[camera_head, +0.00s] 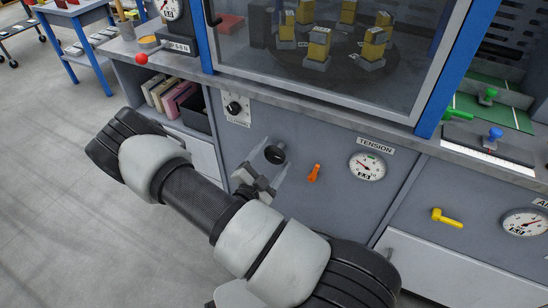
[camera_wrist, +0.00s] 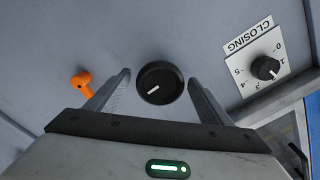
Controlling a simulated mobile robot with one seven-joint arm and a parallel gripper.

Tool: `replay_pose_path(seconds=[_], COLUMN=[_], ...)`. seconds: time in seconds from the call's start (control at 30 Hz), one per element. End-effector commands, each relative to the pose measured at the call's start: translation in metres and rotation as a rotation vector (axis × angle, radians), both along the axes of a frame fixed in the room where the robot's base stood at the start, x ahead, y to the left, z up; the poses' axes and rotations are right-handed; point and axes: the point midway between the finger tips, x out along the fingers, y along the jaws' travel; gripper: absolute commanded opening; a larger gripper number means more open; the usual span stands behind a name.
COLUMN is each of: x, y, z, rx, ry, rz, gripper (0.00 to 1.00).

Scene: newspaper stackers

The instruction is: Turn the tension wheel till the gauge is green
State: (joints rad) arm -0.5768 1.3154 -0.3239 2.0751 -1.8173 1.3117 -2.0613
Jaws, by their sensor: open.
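The black round knob that seems to be the tension wheel (camera_head: 274,154) is on the grey front panel, left of the orange lever. It also shows in the wrist view (camera_wrist: 160,84), with a white pointer line towards the lower left. My gripper (camera_head: 262,176) is open in front of the knob. In the wrist view its fingers (camera_wrist: 159,78) stand on either side of the knob, with visible gaps; contact is not seen.
An orange lever (camera_head: 314,172) sits close to the right of my gripper. A CLOSING dial (camera_head: 234,108) is up and left. A yellow handle (camera_head: 446,218) and another gauge (camera_head: 525,222) are at the right. A glazed cabinet (camera_head: 340,50) stands above the counter edge.

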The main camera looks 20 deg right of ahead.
Motion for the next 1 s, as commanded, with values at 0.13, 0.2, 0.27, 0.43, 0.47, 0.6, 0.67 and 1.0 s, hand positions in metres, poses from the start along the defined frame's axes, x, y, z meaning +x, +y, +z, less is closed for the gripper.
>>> replay_pose_path(seconds=[0.13, 0.2, 0.27, 0.43, 0.47, 0.6, 0.67, 1.0], x=[0.0036, 0.0039, 0.0039, 0.0038, 0.0037, 0.0036, 0.0036, 0.0037], y=[-0.0051, -0.0055, -0.0053, -0.0051, -0.005, -0.0049, -0.0048, -0.0042], z=[0.0004, 0.0006, 0.0006, 0.0006, 0.0006, 0.0006, 0.0005, 0.0016], rx=[-0.001, -0.001, -0.001, -0.001, -0.001, -0.001, -0.001, 0.043], ry=[0.0, 0.0, 0.0, 0.0, 0.0, -0.001, -0.001, -0.056], rz=[-0.001, -0.001, -0.001, -0.001, -0.001, 0.0, 0.0, 0.002], gripper=[0.74, 0.74, 0.74, 0.62, 0.57, 0.33, 0.33, 0.33])
